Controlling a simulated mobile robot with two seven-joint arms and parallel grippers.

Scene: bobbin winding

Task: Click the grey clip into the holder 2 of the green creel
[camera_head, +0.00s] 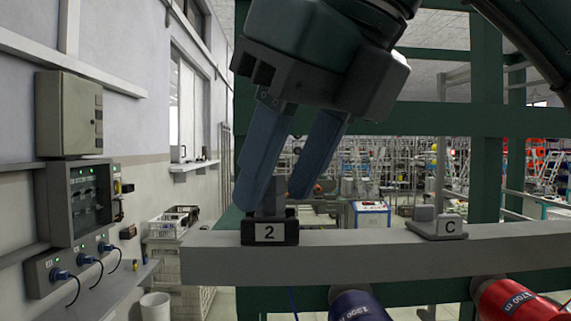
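The grey clip (279,193) stands upright at the black holder 2 (269,232), on the near rail of the green creel (410,118). Its lower part meets the top of the holder; I cannot tell whether it is fully seated. My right gripper (279,192) comes down from above, tilted, with its two blue fingers on either side of the clip's upright tab. The fingers look closed on the tab, and the left finger hides part of it. My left gripper is not in view.
A grey holder marked C (437,225) sits further right on the grey rail (350,252). Below the rail are a dark blue bobbin (357,305) and a red bobbin (515,301). Electrical boxes (78,203) hang on the left wall. The rail between holders is clear.

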